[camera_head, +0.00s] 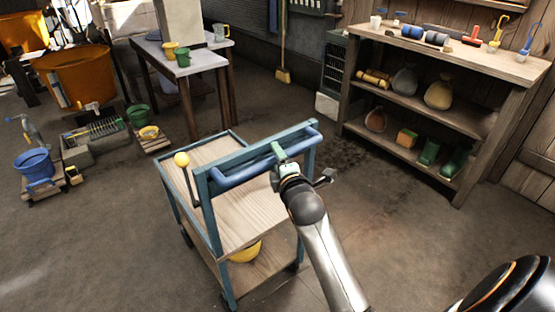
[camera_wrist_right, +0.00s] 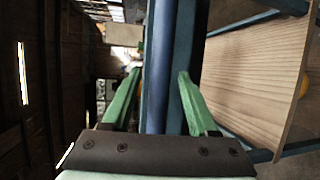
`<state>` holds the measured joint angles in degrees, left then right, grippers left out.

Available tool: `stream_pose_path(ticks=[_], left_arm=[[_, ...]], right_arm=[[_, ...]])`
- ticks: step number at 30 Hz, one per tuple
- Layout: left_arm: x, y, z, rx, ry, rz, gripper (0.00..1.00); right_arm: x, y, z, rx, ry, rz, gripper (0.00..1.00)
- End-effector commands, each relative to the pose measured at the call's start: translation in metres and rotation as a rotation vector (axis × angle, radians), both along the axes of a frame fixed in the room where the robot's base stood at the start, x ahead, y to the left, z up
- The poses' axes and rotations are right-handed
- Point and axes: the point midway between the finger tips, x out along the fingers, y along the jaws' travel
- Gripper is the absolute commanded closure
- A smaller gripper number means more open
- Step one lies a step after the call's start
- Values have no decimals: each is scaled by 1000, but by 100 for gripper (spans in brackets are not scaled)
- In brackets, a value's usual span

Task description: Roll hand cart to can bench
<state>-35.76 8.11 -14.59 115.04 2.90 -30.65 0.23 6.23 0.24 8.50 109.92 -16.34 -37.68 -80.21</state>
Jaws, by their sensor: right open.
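The hand cart (camera_head: 262,212) stands in the middle of the head view, with a blue frame, wooden shelves and a blue push handle (camera_head: 242,172) on the near side. My right gripper (camera_head: 279,155) is at the right part of the handle. In the right wrist view, its two green fingers (camera_wrist_right: 160,85) are apart, one on each side of the blue handle bar (camera_wrist_right: 157,115), with gaps showing. A bench (camera_head: 207,62) with a pale top and several coloured cans or mugs stands at the back left. My left gripper is out of view.
A wooden shelf unit (camera_head: 460,115) stands at the right. Buckets and crates, including a blue bucket (camera_head: 33,163) and an orange tub (camera_head: 72,80), fill the left. Floor between cart and shelves is clear.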

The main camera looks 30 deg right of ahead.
Motion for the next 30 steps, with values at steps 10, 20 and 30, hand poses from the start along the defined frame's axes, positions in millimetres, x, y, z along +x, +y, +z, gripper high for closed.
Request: stream_pose_path(ticks=[10,20,30], left_arm=[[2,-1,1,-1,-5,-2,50],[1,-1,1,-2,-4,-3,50],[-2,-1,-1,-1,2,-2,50]], right_arm=[[3,-1,0,0,0,0,42],[3,-1,0,0,0,1,79],[3,-1,-1,0,1,1,100]])
